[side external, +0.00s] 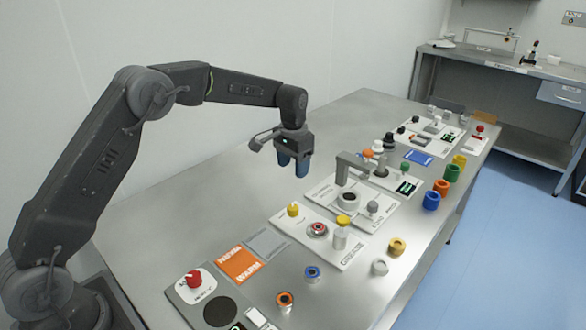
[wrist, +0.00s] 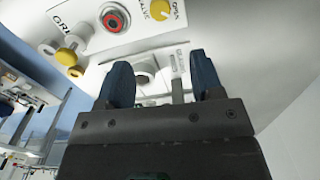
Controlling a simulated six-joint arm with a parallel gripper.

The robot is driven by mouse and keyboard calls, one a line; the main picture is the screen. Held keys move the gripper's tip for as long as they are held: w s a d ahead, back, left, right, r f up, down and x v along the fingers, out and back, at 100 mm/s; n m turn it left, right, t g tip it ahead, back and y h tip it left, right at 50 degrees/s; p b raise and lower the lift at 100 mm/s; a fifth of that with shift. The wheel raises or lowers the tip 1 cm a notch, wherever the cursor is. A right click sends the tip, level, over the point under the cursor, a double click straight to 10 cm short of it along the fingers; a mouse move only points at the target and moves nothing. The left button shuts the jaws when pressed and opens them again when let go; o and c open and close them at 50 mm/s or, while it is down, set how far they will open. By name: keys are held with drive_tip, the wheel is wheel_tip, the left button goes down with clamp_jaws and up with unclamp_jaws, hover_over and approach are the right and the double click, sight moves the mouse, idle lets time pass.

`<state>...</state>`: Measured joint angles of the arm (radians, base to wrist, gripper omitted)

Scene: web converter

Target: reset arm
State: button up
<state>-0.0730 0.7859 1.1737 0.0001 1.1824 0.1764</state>
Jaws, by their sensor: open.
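My gripper (side external: 293,163) hangs with its blue fingers pointing down, above the bare back part of the metal table (side external: 240,190). It is left of and above the white panel with the grey bracket (side external: 345,168). In the wrist view my gripper (wrist: 158,80) shows two dark blue fingers spread apart. Nothing is between the fingertips in its grip; panel parts show beyond them.
A panel with a yellow knob (side external: 293,209) and a red-centred button (side external: 317,230) lies ahead. Blue (side external: 431,201), orange (side external: 441,187) and green (side external: 452,173) cups stand along the right edge. An orange mat (side external: 240,264) lies nearer. The table's back strip is clear.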

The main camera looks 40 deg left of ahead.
drive_tip(key=shift+r, duration=0.1)
drive_tip(key=s+d+r+t, duration=0.3)
drive_tip(key=s+r, duration=1.2)
drive_tip(key=s+d+f+n+t, duration=0.1)
drive_tip(key=s+f+t, duration=0.1)
drive_tip(key=s, duration=1.8)
drive_tip(key=shift+t, duration=0.3)
